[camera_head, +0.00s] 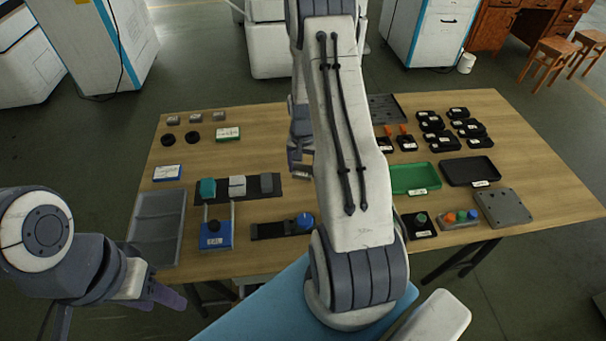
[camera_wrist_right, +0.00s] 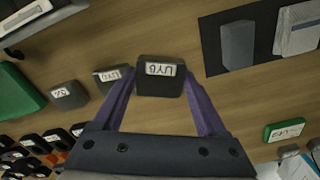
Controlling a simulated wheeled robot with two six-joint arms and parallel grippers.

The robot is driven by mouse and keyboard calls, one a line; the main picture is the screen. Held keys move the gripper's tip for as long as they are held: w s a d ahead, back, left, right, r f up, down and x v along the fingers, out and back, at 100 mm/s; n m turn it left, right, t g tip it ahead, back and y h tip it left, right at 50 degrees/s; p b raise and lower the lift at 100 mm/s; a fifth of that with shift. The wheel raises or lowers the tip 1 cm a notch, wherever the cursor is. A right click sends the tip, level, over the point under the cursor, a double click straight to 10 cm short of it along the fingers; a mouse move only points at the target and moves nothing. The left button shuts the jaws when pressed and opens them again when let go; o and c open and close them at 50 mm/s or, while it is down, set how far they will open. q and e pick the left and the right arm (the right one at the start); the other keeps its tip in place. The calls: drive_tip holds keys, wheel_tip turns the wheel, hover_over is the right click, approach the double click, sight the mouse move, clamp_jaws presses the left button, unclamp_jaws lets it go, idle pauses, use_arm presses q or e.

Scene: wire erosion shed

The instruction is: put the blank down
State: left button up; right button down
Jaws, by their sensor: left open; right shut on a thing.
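The blank is a dark grey block with a white label (camera_wrist_right: 160,82), seen in the right wrist view between the purple fingertips. My right gripper (camera_wrist_right: 160,92) is shut on it. The label appears upside down. Whether the block touches the wooden table (camera_head: 240,160) or hangs just above it I cannot tell. In the head view my right arm covers the middle of the table and hides most of this gripper and the blank. My left gripper (camera_head: 115,308) is open and empty at the lower left, in front of the table edge.
Two other labelled blocks (camera_wrist_right: 68,95) stand left of the held one. A dark mat with grey blocks (camera_wrist_right: 215,55) is at the upper right of the wrist view. A green tray (camera_head: 413,179), a black tray (camera_head: 470,171) and several black pieces (camera_head: 440,142) occupy the table's right side.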

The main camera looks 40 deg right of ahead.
sight(303, 170)
wheel_tip(303, 170, down, 3)
drive_tip(key=shift+f+p, duration=0.2)
drive_tip(key=shift+p, duration=0.15)
drive_tip(key=shift+f, duration=0.15)
drive_tip(key=shift+f, duration=0.2)
drive_tip(key=shift+c, duration=1)
unclamp_jaws()
drive_tip(key=shift+r, duration=0.1)
